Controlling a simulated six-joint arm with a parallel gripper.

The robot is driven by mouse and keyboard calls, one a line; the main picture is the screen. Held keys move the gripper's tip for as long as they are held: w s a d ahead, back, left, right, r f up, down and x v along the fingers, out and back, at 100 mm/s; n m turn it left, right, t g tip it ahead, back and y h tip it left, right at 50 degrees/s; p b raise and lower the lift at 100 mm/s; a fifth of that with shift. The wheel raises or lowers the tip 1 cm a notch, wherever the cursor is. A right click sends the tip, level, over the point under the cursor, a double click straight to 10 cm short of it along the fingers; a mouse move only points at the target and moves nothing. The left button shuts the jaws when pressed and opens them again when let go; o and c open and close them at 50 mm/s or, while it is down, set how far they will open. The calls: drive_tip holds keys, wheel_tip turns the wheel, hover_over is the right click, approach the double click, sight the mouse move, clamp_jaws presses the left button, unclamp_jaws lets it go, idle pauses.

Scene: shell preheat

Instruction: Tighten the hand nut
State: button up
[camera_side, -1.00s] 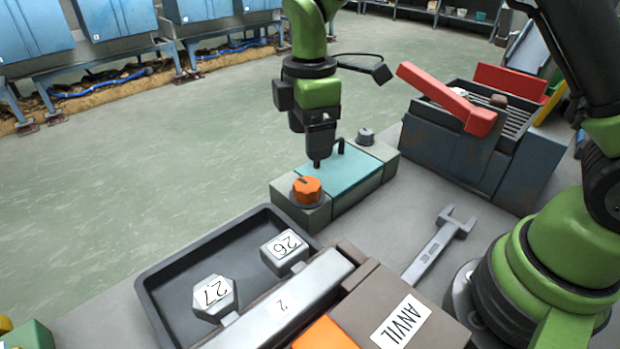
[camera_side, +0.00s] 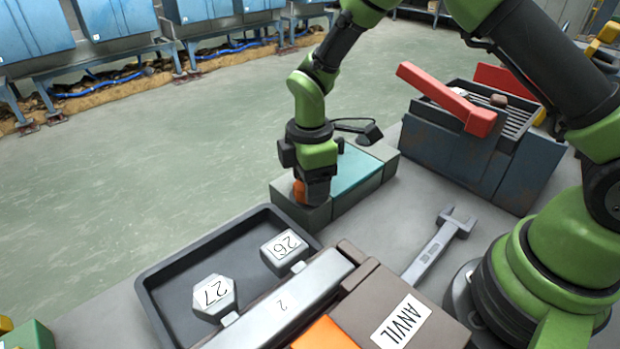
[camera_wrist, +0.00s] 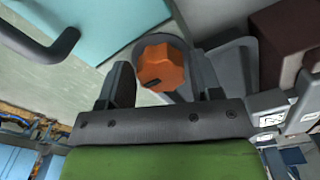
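The orange hand nut (camera_side: 299,191) sits on the near end of a grey-green block (camera_side: 288,208) with a teal top plate (camera_side: 352,172). In the side view my gripper (camera_side: 314,196) is down at the nut and partly hides it. In the wrist view the faceted nut (camera_wrist: 161,66) lies between my two dark fingers (camera_wrist: 164,76), with a gap on both sides. The fingers are open. A dark mark shows on the nut's face. Its height relative to the fingertips is hard to tell.
A black tray (camera_side: 165,262) holds blocks marked 26 (camera_side: 284,244) and 27 (camera_side: 213,293). An anvil block (camera_side: 372,300) and a wrench (camera_side: 438,247) lie nearby. A dark bent handle (camera_wrist: 55,48) stands on the teal plate. A red-handled box (camera_side: 470,160) is at right.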

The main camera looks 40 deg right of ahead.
drive_tip(key=c, duration=0.6)
drive_tip(key=m, duration=0.4)
drive_tip(key=shift+s+a+m, duration=0.1)
drive_tip(key=shift+m, duration=0.3)
drive_tip(key=m, duration=0.4)
drive_tip(key=shift+m, duration=0.3)
drive_tip(key=m, duration=0.4)
drive_tip(key=shift+a, duration=0.15)
drive_tip(key=shift+a+m, duration=0.1)
drive_tip(key=shift+m, duration=2.1)
drive_tip(key=o, duration=0.9)
